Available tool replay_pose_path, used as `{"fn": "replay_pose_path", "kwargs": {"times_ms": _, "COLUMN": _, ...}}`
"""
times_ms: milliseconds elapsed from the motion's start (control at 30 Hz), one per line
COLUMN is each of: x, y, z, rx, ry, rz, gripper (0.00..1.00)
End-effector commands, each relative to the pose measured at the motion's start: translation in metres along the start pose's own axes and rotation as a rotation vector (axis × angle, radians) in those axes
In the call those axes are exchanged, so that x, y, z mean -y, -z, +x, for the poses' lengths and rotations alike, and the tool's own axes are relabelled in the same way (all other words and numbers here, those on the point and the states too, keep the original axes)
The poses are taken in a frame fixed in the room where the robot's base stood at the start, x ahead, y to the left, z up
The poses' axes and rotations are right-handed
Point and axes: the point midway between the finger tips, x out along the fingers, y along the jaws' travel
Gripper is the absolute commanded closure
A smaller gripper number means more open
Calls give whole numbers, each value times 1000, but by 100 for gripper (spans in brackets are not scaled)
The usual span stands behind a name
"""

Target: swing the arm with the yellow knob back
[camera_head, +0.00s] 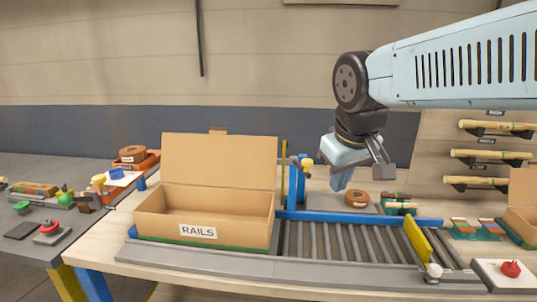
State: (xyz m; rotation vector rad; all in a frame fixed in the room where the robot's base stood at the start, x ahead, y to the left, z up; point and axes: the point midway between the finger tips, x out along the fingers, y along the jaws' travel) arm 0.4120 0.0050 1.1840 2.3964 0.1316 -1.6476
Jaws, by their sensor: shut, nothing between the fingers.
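A yellow knob (307,162) shows near the top of a blue upright (293,185) at the back left end of the roller conveyor (345,242). How the knob's arm lies is hard to make out at this size. My gripper (341,186) is pointing down behind the conveyor, a little to the right of the yellow knob and apart from it in the picture. Its fingers are shut and empty. Another yellow knob (98,180) shows on the left bench, far from my gripper.
An open, empty cardboard box marked RAILS (198,232) stands left of the rollers. A yellow plate (417,240) stands across their right end, near a white knob (434,270). A red button (511,268) is at front right. A tape roll (356,198) lies behind the conveyor.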

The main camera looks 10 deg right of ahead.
Motion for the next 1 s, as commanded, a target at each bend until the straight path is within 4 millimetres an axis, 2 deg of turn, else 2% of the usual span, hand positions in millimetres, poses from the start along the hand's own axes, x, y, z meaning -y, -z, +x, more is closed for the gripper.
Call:
{"fn": "replay_pose_path", "kwargs": {"times_ms": 467, "x": 22, "y": 93, "z": 6, "rx": 380, "ry": -109, "rz": -744, "gripper": 100}}
{"fn": "replay_pose_path", "kwargs": {"times_ms": 667, "x": 43, "y": 136, "z": 11, "rx": 538, "ry": -154, "rz": -1031, "gripper": 100}}
{"fn": "replay_pose_path", "kwargs": {"times_ms": 800, "x": 64, "y": 165, "z": 16, "rx": 650, "ry": -185, "rz": -1218, "gripper": 100}}
{"fn": "replay_pose_path", "kwargs": {"times_ms": 1000, "x": 93, "y": 198, "z": 23, "rx": 784, "ry": -223, "rz": -1419, "gripper": 100}}
